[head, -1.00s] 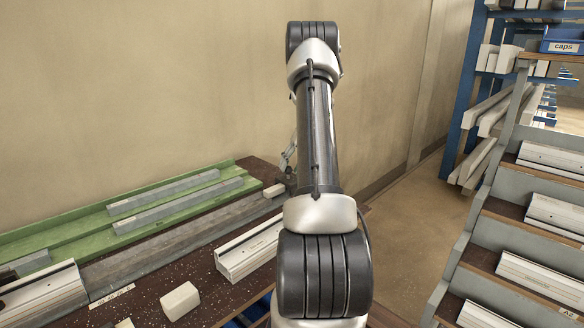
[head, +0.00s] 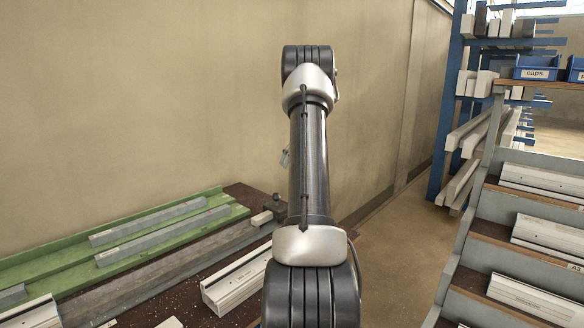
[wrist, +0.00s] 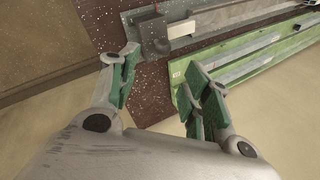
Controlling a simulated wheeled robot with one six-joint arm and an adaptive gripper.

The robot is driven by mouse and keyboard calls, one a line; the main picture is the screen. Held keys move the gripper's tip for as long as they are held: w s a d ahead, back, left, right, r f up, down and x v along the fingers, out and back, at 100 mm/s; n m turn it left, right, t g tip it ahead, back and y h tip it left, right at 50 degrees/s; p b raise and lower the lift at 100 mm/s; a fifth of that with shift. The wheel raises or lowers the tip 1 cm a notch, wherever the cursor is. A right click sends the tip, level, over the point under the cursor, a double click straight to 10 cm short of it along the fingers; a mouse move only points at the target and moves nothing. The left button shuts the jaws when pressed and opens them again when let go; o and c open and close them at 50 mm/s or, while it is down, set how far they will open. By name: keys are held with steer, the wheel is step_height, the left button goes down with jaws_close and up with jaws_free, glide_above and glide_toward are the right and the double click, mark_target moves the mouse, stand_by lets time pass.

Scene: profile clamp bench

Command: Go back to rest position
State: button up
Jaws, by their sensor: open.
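My gripper (wrist: 160,95) is open and empty in the wrist view, its two green-padded fingers spread apart above the end of the bench. In the head view my arm stands upright in the middle and hides most of the gripper; only a small grey part of it shows left of the arm. The clamp bench (head: 130,296) has a dark speckled top and lies at lower left. A green profile bed (head: 75,262) with grey bars runs along its back. A dark clamp block (wrist: 153,38) at the bench end shows beyond the fingers, apart from them.
A white profile (head: 235,282) lies on the bench close to my arm. A stepped rack (head: 470,262) with white profiles stands at right, with blue bins (head: 540,68) above and a blue shelf (head: 447,150) behind. Floor (head: 385,250) is clear between bench and rack.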

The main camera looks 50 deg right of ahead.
stand_by(0.4)
steer(key=s+f+m, duration=0.2)
steer(key=s+f, duration=0.2)
steer(key=f, duration=0.1)
steer(key=s+a+r+n+h, duration=0.1)
steer(key=s+a+r, duration=0.3)
steer(key=a, duration=0.8)
steer(key=s+a+r+n+t+h, duration=0.1)
steer(key=s+a+r+n, duration=0.3)
steer(key=s+a, duration=0.5)
steer(key=s+a+r+n+t+h, duration=0.1)
steer(key=s+a+r, duration=0.3)
steer(key=a, duration=1.2)
steer(key=shift+s+n+h, duration=0.7)
steer(key=shift+s+h, duration=0.1)
steer(key=shift+s, duration=0.45)
steer(key=shift+a, duration=0.1)
